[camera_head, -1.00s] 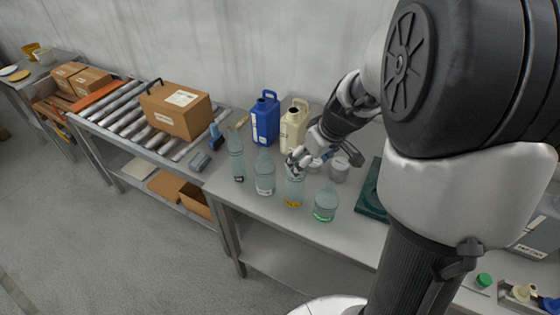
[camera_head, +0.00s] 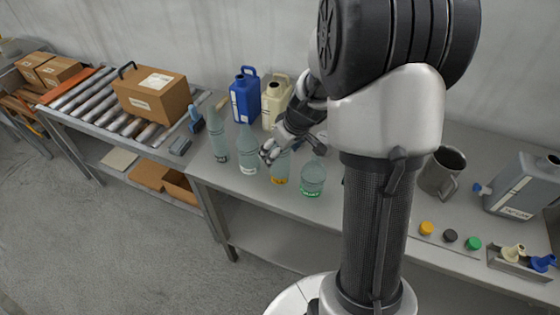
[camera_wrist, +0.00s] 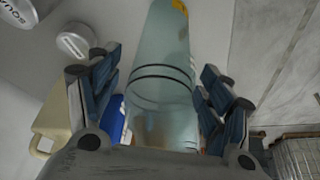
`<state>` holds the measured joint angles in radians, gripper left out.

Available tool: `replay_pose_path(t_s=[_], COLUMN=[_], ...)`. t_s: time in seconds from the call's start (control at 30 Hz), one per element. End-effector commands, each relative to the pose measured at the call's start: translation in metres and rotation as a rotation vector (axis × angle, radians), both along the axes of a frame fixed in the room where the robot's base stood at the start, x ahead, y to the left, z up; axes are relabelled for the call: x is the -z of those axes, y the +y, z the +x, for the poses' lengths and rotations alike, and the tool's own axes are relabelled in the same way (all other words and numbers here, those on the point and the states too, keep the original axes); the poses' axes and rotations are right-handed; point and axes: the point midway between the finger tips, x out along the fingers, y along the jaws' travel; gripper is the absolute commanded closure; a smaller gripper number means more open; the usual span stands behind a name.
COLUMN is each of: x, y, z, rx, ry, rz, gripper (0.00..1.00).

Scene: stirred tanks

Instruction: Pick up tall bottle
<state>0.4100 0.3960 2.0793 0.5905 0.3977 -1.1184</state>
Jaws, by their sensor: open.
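Several clear bottles stand in a row on the grey table. The leftmost bottle (camera_head: 218,138) looks tallest and slimmest. A broader bottle (camera_head: 248,155) is beside it, then a yellow-label bottle (camera_head: 280,168), then a short green-label bottle (camera_head: 312,180). My gripper (camera_head: 269,154) is at the upper part of the yellow-label bottle, partly hiding it. In the wrist view, my open gripper (camera_wrist: 163,68) has its fingers on both sides of a clear bottle (camera_wrist: 162,110) with dark rings and a yellow patch at the far end. Gaps show beside the fingers.
A blue jug (camera_head: 244,100) and a cream jug (camera_head: 274,103) stand behind the bottles. A box (camera_head: 151,96) sits on the roller conveyor at left. A grey mug (camera_head: 441,172), a grey canister (camera_head: 522,185) and loose caps are at right. The front table edge is clear.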

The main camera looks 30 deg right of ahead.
Motion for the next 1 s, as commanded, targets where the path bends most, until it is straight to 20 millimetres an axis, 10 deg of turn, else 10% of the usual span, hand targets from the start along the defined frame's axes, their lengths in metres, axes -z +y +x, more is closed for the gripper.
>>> replay_pose_path(t_s=[0.77, 1.0], x=[-0.0008, -0.0017], y=[0.0, 0.0], z=[-0.0004, -0.0003], rx=[0.0, 0.0], ry=[0.0, 0.0], rz=[0.0, 0.0], gripper=[0.74, 0.75])
